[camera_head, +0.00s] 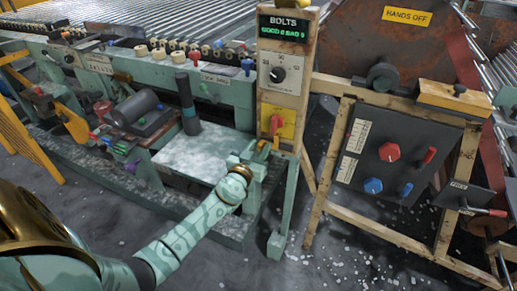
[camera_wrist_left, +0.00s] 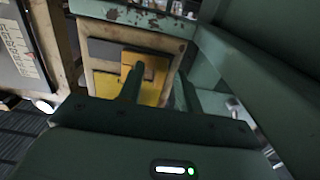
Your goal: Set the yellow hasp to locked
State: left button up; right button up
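The yellow hasp (camera_head: 287,124) is a yellow plate low on the wooden post, below the dial, with a red part on its left side. In the left wrist view the yellow hasp (camera_wrist_left: 150,66) shows a raised yellow bar, partly hidden behind my fingers. My left gripper (camera_head: 262,150) is just below and left of the plate. In the left wrist view its two dark fingers (camera_wrist_left: 160,92) stand apart, with yellow showing between them. I cannot tell whether they touch the hasp. My right gripper is not in view.
The post (camera_head: 262,90) carries a BOLTS display (camera_head: 283,29) and a dial (camera_head: 279,74). A dark control panel (camera_head: 385,160) with red and blue knobs stands to the right. A green machine bench (camera_head: 205,150) lies to the left. The floor between post and panel has scattered bits.

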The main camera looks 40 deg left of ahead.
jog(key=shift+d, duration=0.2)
pick_arm(q)
grip_shut()
jog(key=d, duration=0.2)
jog(key=shift+w+d+b, duration=0.3)
jog(key=shift+d, duration=0.05)
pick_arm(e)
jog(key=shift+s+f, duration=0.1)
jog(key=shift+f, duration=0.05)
pick_arm(q)
grip_release()
jog(key=shift+d, duration=0.15)
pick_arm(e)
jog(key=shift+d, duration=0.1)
